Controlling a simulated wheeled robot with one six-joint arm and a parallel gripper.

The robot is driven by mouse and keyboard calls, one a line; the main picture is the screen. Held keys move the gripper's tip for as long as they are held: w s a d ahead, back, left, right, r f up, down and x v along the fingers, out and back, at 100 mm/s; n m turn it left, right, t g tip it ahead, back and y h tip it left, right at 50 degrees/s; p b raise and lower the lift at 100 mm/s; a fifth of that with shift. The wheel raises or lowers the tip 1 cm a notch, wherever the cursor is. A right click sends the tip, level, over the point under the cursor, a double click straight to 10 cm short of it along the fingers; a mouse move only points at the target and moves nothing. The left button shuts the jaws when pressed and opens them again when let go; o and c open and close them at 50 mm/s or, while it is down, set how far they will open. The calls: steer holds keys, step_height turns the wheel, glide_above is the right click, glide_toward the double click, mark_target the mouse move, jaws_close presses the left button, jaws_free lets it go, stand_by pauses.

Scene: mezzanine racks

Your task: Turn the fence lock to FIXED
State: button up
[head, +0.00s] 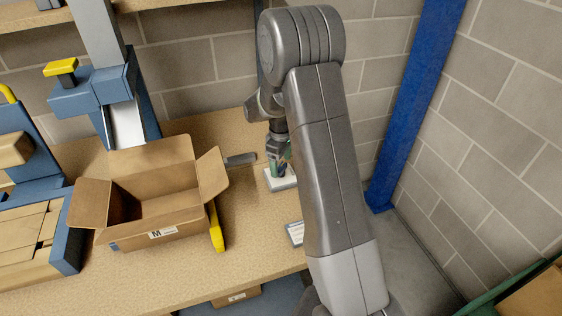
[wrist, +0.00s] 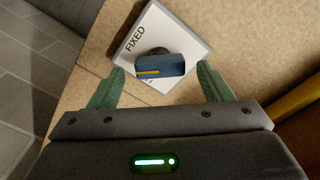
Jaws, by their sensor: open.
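The fence lock is a blue bar handle (wrist: 160,66) with a yellow stripe, on a dark round hub. It sits on a white plate (wrist: 190,28) with a dark border. The word FIXED is printed at the plate's left; other lettering near the bottom corner is mostly hidden by the handle. The bar lies nearly level in the wrist view, and its stripe is not at FIXED. My gripper (wrist: 162,72) is open, its green fingers on either side of the bar, with gaps showing. In the head view the white plate (head: 283,184) is partly hidden under my gripper (head: 277,163).
An open cardboard box (head: 160,225) marked M stands left of the plate, with a yellow bar (head: 216,228) beside it. A small labelled card (head: 295,233) lies in front. A blue post (head: 415,105) and block wall stand at the right.

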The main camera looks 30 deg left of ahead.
steer(key=shift+f, duration=0.6)
steer(key=c, duration=1)
steer(key=m+b, duration=0.2)
steer(key=m, duration=0.1)
steer(key=shift+f+m+b, duration=0.1)
steer(key=shift+m+b, duration=0.2)
steer(key=shift+b, duration=0.05)
steer(key=shift+m+b, duration=0.95)
steer(key=shift+m, duration=1.55)
steer(key=shift+r, duration=0.2)
